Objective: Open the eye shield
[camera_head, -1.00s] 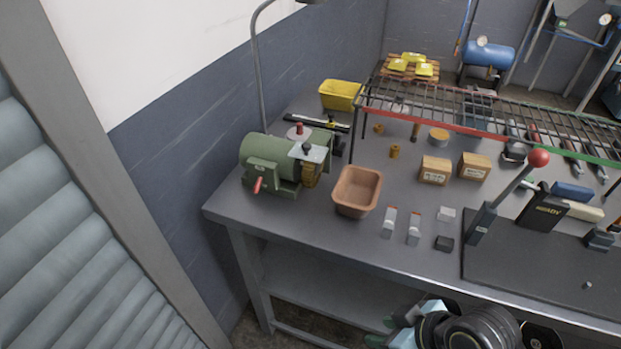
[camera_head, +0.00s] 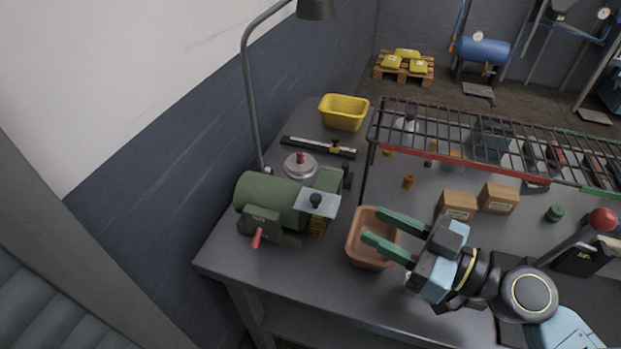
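The green bench grinder (camera_head: 270,200) stands on the left end of the workbench. Its eye shield (camera_head: 322,208) is a pale, see-through plate with a black knob on it, at the grinder's right side. It looks roughly flat over the front wheel area; its exact tilt is hard to tell. My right gripper (camera_head: 373,226) has two green fingers spread apart with nothing between them. It is above the brown bin, to the right of the shield and apart from it, with the fingers pointing left towards the grinder. My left gripper is out of view.
The brown bin (camera_head: 361,250) is beneath my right fingers. A red-edged wire rack (camera_head: 470,125) spans the back right. A lamp (camera_head: 248,95) rises behind the grinder. Two cardboard boxes (camera_head: 457,206) and a yellow bin (camera_head: 343,112) stand farther back. The bench front left of the bin is clear.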

